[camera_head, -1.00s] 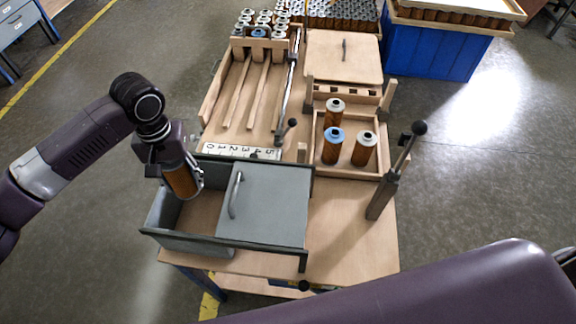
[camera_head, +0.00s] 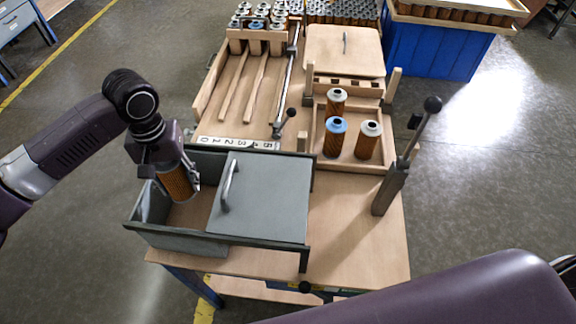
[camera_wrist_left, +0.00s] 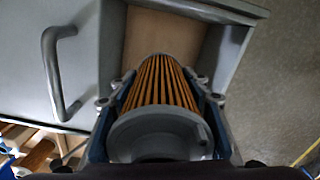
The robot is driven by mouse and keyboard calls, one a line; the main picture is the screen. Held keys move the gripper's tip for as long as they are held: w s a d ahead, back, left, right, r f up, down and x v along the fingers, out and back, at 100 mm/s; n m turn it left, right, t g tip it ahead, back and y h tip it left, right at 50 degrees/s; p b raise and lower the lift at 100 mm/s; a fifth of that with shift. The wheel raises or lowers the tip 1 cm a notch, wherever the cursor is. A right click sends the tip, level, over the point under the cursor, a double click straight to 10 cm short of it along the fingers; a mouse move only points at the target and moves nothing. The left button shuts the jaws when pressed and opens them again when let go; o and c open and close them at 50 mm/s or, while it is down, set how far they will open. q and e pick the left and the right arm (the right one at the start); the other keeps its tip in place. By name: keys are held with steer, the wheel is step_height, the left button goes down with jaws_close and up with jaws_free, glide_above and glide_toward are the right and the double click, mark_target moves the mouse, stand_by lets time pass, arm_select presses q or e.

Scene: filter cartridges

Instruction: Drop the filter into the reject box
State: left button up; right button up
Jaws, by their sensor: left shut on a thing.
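My left gripper (camera_head: 172,183) is shut on an orange-brown pleated filter (camera_head: 178,186) with a grey end cap. In the left wrist view the filter (camera_wrist_left: 163,85) sits between the two fingers, its cap towards the camera. The grey reject box (camera_head: 180,243) stands on the near left of the bench. Its sliding lid (camera_head: 265,200), with a bar handle, covers the right part and leaves the left part open. The filter hangs over this opening, its lower end at about rim level; I cannot tell how deep it reaches. My right gripper is not in view.
A wooden tray (camera_head: 318,150) right of centre holds three filters, one blue-capped (camera_head: 335,138). A lever (camera_head: 400,165) stands upright at the right. A wooden chute (camera_head: 238,95) and a numbered strip (camera_head: 236,143) lie behind the box.

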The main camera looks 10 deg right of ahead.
arm_select(q)
steer(key=o, duration=1.3)
steer(key=shift+r, duration=0.1)
step_height(320, 180, up, 12)
steer(key=shift+f, duration=0.1)
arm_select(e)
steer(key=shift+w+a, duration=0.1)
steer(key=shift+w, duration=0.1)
